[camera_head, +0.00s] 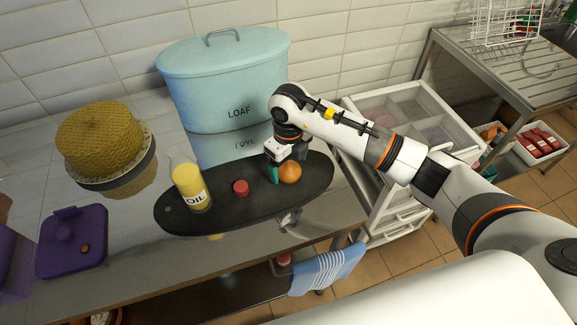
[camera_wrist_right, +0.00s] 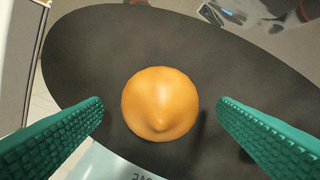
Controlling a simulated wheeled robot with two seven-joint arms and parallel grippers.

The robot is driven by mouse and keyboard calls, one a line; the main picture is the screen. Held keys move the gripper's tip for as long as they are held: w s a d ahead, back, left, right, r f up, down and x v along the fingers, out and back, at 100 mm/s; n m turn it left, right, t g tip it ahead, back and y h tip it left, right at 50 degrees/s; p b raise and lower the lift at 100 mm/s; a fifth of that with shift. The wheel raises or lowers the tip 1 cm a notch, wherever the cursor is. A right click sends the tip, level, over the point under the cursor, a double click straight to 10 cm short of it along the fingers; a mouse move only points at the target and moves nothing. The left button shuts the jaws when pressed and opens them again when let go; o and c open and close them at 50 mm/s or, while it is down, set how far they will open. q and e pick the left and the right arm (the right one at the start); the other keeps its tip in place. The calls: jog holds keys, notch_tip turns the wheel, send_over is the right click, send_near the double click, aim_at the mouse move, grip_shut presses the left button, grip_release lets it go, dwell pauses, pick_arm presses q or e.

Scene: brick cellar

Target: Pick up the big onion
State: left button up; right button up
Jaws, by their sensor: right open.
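The big onion (camera_head: 290,173) is round and orange-brown and sits near the right end of a dark oval board (camera_head: 225,219). In the right wrist view the onion (camera_wrist_right: 160,104) is in the middle, its pointed tip toward the camera, with the board (camera_wrist_right: 100,60) under it. My right gripper (camera_head: 287,170) reaches down at the onion. Its green ridged fingers (camera_wrist_right: 160,128) stand open on the left and right of it, with a gap on each side. My left gripper is not in view.
A small red object (camera_head: 240,188) and a yellow oil container (camera_head: 189,186) stand on the board left of the onion. A pale blue loaf bin (camera_head: 225,85) is behind. A yellow woven dome (camera_head: 103,138) and a purple box (camera_head: 72,240) are at left.

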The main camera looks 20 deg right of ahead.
jog(key=shift+f, duration=0.9)
jog(key=shift+c, duration=0.5)
jog(key=shift+r, duration=0.1)
jog(key=c, duration=1)
